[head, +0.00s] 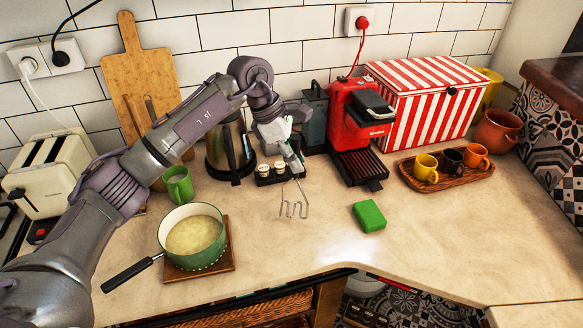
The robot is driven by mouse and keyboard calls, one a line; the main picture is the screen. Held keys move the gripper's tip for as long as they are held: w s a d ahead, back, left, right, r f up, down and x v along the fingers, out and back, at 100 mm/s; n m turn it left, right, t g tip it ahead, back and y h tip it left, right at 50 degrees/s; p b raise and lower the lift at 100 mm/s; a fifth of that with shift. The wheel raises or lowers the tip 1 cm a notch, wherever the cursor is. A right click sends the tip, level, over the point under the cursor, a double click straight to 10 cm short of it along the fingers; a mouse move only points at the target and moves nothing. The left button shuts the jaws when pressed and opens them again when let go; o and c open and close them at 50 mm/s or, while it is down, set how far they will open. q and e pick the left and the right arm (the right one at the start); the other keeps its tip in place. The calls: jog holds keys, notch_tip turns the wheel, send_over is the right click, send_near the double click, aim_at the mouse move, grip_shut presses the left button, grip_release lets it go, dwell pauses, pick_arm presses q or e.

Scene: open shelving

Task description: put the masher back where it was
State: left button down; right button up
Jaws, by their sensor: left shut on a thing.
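The masher (293,208) is a thin metal tool with a zigzag wire head. It hangs head down over the counter, right of the pot. My left gripper (298,167) is shut on the upper part of the masher, and the fingers hide most of its handle. I cannot tell whether the wire head touches the counter. My right gripper is not in view.
A green pot (202,260) of pale food sits on a wooden board, its handle pointing left. A kettle (227,153), spice jars (263,172) and red coffee machine (352,115) stand behind. A green sponge (369,215) lies right. The front middle counter is clear.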

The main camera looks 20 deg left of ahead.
aim_at(292, 174)
pick_arm(q)
jog(key=shift+w+a+f, duration=0.1)
jog(key=shift+a+f, duration=0.1)
jog(key=shift+a, duration=0.15)
jog(key=shift+f, duration=0.25)
notch_tip(292, 174, down, 4)
jog(key=shift+r+p, duration=0.15)
jog(key=shift+p, duration=0.75)
jog(key=c, duration=1.5)
grip_release()
jog(key=shift+f, duration=0.2)
jog(key=o, duration=0.4)
jog(key=shift+r, duration=0.1)
jog(key=shift+o, duration=0.2)
